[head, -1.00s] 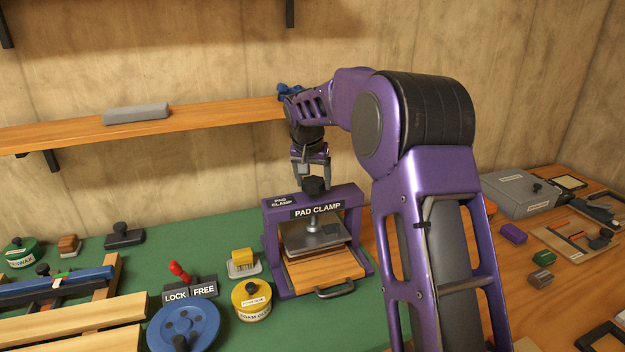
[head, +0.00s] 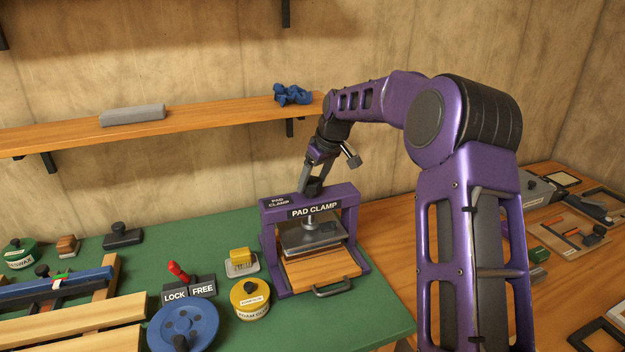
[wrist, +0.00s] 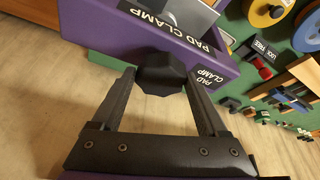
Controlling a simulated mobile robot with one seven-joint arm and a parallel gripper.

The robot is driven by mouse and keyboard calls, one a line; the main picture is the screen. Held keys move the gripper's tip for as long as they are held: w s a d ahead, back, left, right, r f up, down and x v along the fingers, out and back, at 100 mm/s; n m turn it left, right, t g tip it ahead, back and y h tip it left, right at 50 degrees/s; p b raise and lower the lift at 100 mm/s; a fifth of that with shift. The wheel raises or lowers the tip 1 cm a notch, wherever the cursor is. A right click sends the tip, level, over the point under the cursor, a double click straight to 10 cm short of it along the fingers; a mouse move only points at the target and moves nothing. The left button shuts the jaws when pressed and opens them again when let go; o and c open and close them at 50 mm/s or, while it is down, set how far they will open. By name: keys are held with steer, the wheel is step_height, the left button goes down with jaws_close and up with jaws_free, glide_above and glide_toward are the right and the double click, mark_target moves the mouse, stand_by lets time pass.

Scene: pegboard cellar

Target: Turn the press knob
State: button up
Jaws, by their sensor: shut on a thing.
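The purple pad clamp press (head: 353,222) stands on the green mat, labelled PAD CLAMP. Its black faceted knob (head: 316,186) sits on top of the crossbar, above a screw and a grey metal pressing plate (head: 312,240). A wooden drawer board with a dark handle lies under the plate, with a gap visible between. My gripper (head: 309,184) reaches down to the knob from above, tilted. In the wrist view the knob (wrist: 160,74) sits between my two fingertips, which are shut on it. The fingers partly hide the knob in the head view.
A yellow tin (head: 250,302), a sponge block on a tray (head: 241,262), the LOCK/FREE lever (head: 178,272) and a blue handwheel (head: 184,328) stand left of the press. A wall shelf (head: 200,124) holds a grey bar and a blue object behind my wrist.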

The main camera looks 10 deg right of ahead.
steer(key=n+g, duration=0.1)
steer(key=n, duration=0.1)
steer(key=n+y, duration=0.1)
steer(key=n, duration=0.2)
steer(key=shift+w+d+n+g, duration=0.2)
steer(key=shift+n+g, duration=0.1)
steer(key=shift+g, duration=0.1)
steer(key=shift+a, duration=0.1)
steer(key=o, duration=1.3)
steer(key=shift+c, duration=0.2)
steer(key=v, duration=1.7)
steer(key=shift+d+y, duration=0.3)
steer(key=shift+d, duration=0.15)
steer(key=shift+r, duration=0.1)
